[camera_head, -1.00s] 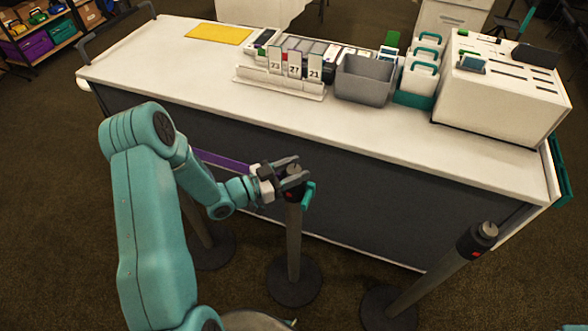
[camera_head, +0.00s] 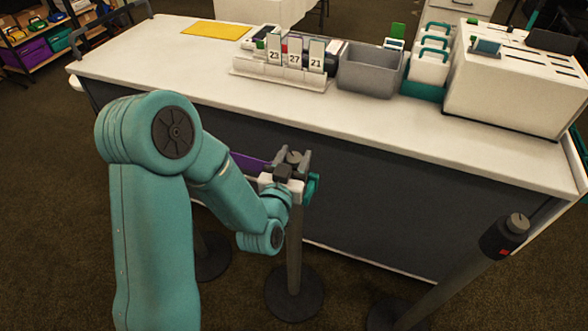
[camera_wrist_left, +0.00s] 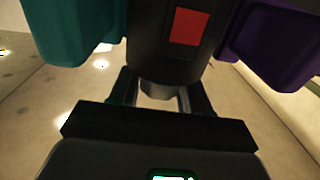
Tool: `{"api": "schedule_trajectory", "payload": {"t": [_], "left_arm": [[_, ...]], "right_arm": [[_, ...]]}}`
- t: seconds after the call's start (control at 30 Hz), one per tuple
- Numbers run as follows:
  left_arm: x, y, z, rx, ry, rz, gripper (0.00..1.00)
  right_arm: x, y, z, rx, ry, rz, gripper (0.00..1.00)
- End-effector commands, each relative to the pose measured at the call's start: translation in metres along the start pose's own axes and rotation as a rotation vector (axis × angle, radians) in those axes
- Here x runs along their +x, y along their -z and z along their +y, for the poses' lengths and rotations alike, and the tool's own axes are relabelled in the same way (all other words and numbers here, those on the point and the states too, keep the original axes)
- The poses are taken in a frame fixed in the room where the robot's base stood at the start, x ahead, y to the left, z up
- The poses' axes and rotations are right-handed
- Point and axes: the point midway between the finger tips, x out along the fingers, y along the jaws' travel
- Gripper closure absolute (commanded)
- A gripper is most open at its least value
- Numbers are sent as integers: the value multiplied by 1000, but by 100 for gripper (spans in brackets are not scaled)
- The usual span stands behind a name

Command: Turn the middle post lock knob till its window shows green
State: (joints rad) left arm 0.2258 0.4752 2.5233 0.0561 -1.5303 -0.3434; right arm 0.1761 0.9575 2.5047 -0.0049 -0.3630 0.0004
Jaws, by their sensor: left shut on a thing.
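The middle post (camera_head: 293,250) stands upright in front of the counter. My left gripper (camera_head: 294,161) is at its top, shut on the grey lock knob (camera_head: 293,155), one finger on each side. In the left wrist view the dark post head (camera_wrist_left: 165,55) carries a red window (camera_wrist_left: 187,27); I see no green in it. The knob (camera_wrist_left: 160,91) shows between the fingers of my left gripper (camera_wrist_left: 160,97). In the head view this window is hidden. My right gripper is not in view.
A purple belt (camera_head: 248,163) and a teal part (camera_head: 313,186) flank the post head. Another post (camera_head: 505,237) with a red window stands at the right. The white counter (camera_head: 190,62) lies behind, holding number cards (camera_head: 294,60) and a grey bin (camera_head: 375,72).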

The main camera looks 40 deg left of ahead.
Motion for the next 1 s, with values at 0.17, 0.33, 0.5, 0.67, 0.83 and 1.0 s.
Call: {"api": "schedule_trajectory", "payload": {"t": [0.17,0.33,0.5,0.67,0.83,1.0], "left_arm": [[0,-4,4,-1,158,4,84],[0,-3,4,-2,310,2,84],[1,-2,3,0,439,1,84],[1,-1,1,0,532,0,84],[1,0,1,-1,596,1,84],[1,1,0,1,629,1,84]], "right_arm": [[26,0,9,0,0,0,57],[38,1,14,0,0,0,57],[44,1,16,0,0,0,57],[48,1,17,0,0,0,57],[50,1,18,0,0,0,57],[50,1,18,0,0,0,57]]}}
